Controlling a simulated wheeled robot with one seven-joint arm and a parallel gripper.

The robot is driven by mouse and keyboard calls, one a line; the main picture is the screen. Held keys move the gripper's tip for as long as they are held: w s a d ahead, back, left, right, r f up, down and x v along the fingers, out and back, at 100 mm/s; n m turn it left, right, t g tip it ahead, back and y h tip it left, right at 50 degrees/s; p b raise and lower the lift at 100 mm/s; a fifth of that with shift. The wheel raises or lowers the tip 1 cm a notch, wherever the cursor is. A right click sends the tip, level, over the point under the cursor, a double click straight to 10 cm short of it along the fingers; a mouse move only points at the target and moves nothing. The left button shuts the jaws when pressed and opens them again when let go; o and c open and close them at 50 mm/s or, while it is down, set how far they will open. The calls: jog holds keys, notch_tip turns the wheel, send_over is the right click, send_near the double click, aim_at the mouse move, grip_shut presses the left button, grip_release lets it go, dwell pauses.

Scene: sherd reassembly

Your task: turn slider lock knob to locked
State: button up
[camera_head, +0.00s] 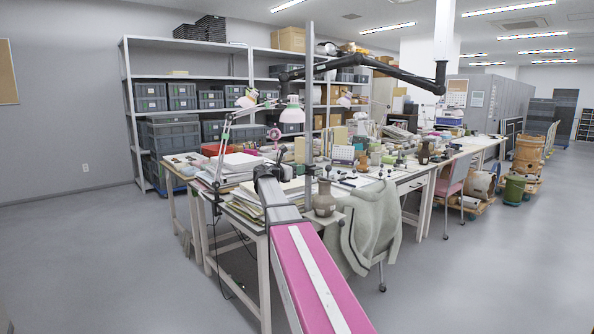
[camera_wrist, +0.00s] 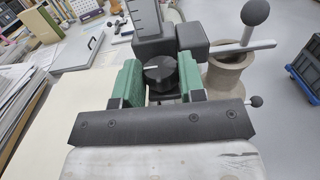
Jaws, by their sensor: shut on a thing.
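The lock knob (camera_wrist: 160,76) is a round black knob with a white pointer line. It sits on a black slider block (camera_wrist: 155,45) at a grey post with tick marks (camera_wrist: 146,16). The white line points left in the wrist view. My gripper (camera_wrist: 159,84) has green finger pads on both sides of the knob and is shut on it. The knob's lower side and any lock markings are hidden or too small to read.
A brown jar (camera_wrist: 228,72) stands close right of the slider, with a ball-ended rod (camera_wrist: 248,28) above it. It also shows in the head view (camera_head: 324,198). Paper stacks (camera_head: 232,165) crowd the desk at left. A chair with a grey cloth (camera_head: 366,232) stands right.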

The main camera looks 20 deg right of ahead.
jog(key=shift+w+g, duration=0.1)
jog(key=shift+g, duration=0.2)
jog(key=m+g, duration=0.2)
jog(key=g, duration=0.1)
jog(key=m+g+h, duration=0.1)
jog(key=g, duration=0.1)
jog(key=shift+w+m, duration=0.4)
jog(key=m+g, duration=0.1)
jog(key=g, duration=0.1)
jog(key=m+g, duration=0.2)
jog(key=shift+w+g+y, duration=0.15)
jog(key=shift+g+y, duration=0.15)
jog(key=shift+g, duration=0.1)
jog(key=shift+m+g+y, duration=0.5)
jog(key=shift+m+g, duration=0.4)
jog(key=shift+g, duration=0.5)
jog(key=o, duration=0.9)
jog(key=shift+o, duration=0.2)
